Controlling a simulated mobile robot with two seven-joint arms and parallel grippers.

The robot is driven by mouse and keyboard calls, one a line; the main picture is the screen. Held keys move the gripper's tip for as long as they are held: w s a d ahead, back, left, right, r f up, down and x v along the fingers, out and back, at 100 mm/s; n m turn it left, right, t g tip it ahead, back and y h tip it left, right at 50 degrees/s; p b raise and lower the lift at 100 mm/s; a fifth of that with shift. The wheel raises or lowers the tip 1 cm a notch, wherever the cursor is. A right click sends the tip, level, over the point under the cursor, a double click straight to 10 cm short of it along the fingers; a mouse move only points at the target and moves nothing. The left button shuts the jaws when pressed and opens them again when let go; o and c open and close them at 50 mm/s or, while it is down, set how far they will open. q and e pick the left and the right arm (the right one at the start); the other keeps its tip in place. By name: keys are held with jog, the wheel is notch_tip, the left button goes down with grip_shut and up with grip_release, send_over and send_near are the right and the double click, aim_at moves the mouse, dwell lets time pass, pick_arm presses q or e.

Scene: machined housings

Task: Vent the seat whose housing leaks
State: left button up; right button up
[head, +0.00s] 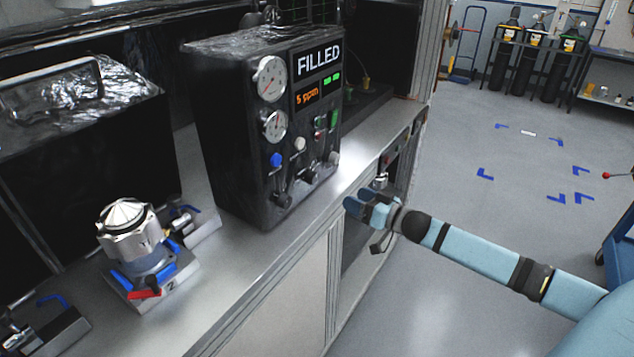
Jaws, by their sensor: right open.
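A silver machined housing (130,232) with a conical top sits upright on a seat (185,272) marked 2, on the bench at left. The seat has blue clamp parts and a red lever (146,294) at its front. A second seat (45,332) with a blue handle is partly cut off at the lower left; no housing shows on its visible part. The black test unit (240,130) reads "FILLED" and "5 ppm" in orange, with green lights. My right gripper (360,207) is open and empty, off the bench's front edge, right of the test unit. My left gripper is out of view.
The test unit has two gauges (270,78), knobs and toggles. A black case (85,130) with a handle stands behind the housing. Gas cylinders (535,52) stand far off; floor (500,230) is open at right.

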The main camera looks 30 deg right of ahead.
aim_at(315, 180)
jog(key=p+x, duration=0.2)
jog(key=x, duration=1.1)
jog(key=shift+f, duration=0.1)
jog(key=c, duration=0.9)
